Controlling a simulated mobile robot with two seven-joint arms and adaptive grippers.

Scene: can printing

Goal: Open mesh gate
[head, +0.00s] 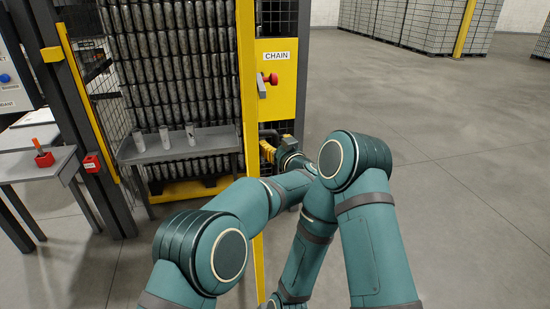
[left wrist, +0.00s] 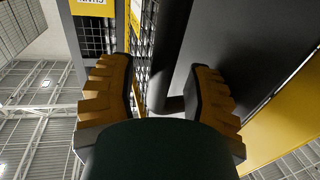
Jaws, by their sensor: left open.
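The mesh gate (head: 248,110) shows in the head view as a tall yellow upright in front of the can stacks, with black mesh around it. A dark bent handle (head: 268,132) sits low, just right of the upright. My left gripper (head: 267,151) is at this handle, its yellow fingers partly hidden by the upright. In the left wrist view the gripper (left wrist: 164,88) is open, with the dark handle bar (left wrist: 173,50) between its fingers and apart from both. My right arm folds down out of the bottom of the head view; its gripper does not show.
A yellow CHAIN panel (head: 281,82) with a red knob (head: 269,78) is above the handle. A grey shelf (head: 185,146) holds several cans. A side table (head: 28,166) stands at left. The floor (head: 445,160) at right is clear.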

